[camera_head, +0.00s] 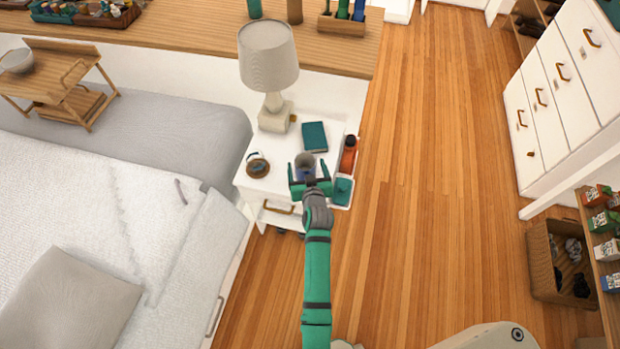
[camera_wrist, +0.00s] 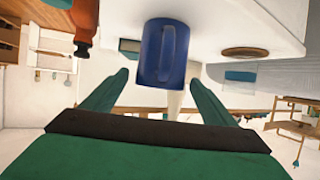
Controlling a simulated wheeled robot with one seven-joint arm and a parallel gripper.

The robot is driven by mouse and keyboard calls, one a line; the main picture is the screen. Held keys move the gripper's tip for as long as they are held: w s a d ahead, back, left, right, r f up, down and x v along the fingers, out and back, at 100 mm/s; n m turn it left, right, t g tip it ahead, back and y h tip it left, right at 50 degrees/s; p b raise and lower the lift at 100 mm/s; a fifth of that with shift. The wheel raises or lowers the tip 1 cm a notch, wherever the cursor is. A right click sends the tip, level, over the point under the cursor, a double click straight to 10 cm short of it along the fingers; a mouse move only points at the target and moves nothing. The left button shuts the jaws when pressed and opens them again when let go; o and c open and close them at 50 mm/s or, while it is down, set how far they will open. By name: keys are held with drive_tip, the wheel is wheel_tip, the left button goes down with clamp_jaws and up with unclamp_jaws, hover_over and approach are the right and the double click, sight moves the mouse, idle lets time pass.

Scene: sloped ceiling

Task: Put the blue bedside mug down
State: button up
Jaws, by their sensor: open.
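The blue mug (camera_head: 305,173) is at the front right of the white nightstand top (camera_head: 276,178). In the wrist view, which looks upside down, the blue mug (camera_wrist: 163,55) appears to stand upright on the white top, with its handle facing me. My gripper (camera_head: 309,181) is open at the mug. In the wrist view the two green fingers of my gripper (camera_wrist: 158,76) lie to either side of the mug's rim end, with gaps to it. Their exact depth along the mug is hard to tell.
A lamp (camera_head: 268,60), a teal book (camera_head: 314,136) and a small round item (camera_head: 257,164) are on the nightstand. The bed (camera_head: 110,190) is left; open floor (camera_head: 430,180) lies right.

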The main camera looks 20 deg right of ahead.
drive_tip(key=s+a+r, duration=0.1)
drive_tip(key=s+a, duration=0.3)
drive_tip(key=s, duration=0.5)
drive_tip(key=s+a+r, duration=0.1)
drive_tip(key=s+a, duration=0.4)
drive_tip(key=s, duration=0.4)
drive_tip(key=s+a+r, duration=0.2)
drive_tip(key=s+a, duration=0.2)
drive_tip(key=s, duration=0.5)
drive_tip(key=s+a+r+n+t+y, duration=0.1)
drive_tip(key=s+a+r, duration=0.2)
drive_tip(key=s+r, duration=0.2)
drive_tip(key=s+a+r+n+t+y, duration=0.1)
drive_tip(key=s+a+r, duration=0.2)
drive_tip(key=s+r, duration=0.3)
drive_tip(key=s, duration=0.5)
drive_tip(key=shift+s+r+y, duration=0.15)
drive_tip(key=shift+r+y, duration=0.1)
drive_tip(key=shift+y, duration=0.15)
drive_tip(key=shift+c, duration=0.5)
